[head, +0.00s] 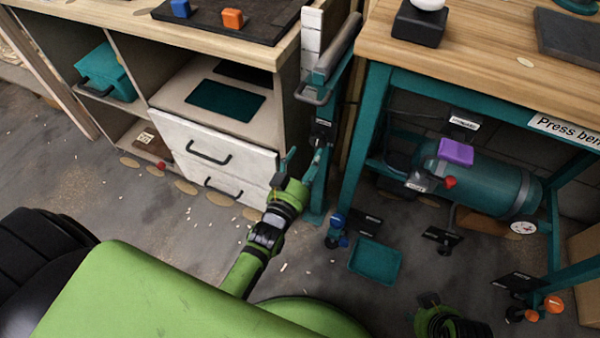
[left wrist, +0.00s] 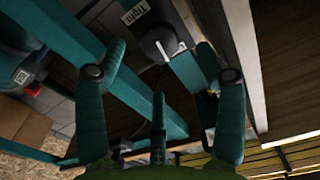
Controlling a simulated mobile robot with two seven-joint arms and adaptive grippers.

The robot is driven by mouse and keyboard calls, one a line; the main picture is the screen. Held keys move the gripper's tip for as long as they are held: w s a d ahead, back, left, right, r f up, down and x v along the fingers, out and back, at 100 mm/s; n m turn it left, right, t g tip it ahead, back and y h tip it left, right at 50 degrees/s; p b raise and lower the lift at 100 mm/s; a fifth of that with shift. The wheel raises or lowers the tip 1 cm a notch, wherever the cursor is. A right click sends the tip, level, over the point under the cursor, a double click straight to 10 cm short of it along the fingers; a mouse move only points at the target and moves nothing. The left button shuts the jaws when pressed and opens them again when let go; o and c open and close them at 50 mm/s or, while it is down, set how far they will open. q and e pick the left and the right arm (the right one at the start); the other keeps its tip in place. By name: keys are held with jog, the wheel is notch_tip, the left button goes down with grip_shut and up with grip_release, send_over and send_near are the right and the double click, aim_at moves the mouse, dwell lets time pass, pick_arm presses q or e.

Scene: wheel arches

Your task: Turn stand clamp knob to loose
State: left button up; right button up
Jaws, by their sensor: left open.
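The teal stand (head: 318,195) rises between the wooden cabinet and the press bench in the head view. A black clamp part with a small label (head: 322,127) sits on its post. In the left wrist view a dark round knob (left wrist: 160,42) with a pale pointer-like strip shows beyond my fingers, beside a label reading "Tight" (left wrist: 135,12). My left gripper (head: 300,168) is open beside the stand's lower post, below the clamp part. In the left wrist view its two teal fingers (left wrist: 162,50) are apart with nothing seen held. My right gripper cannot be made out clearly.
The cabinet with white drawers (head: 215,145) is close on the left. The press bench (head: 480,50) is close on the right, with a teal tank (head: 490,185) under it. A teal tray (head: 375,260) and small pedals (head: 440,238) are on the floor.

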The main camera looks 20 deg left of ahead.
pick_arm(q)
jog(key=s, duration=0.5)
jog(key=shift+s, duration=0.1)
jog(key=shift+a, duration=0.1)
dwell(0.3)
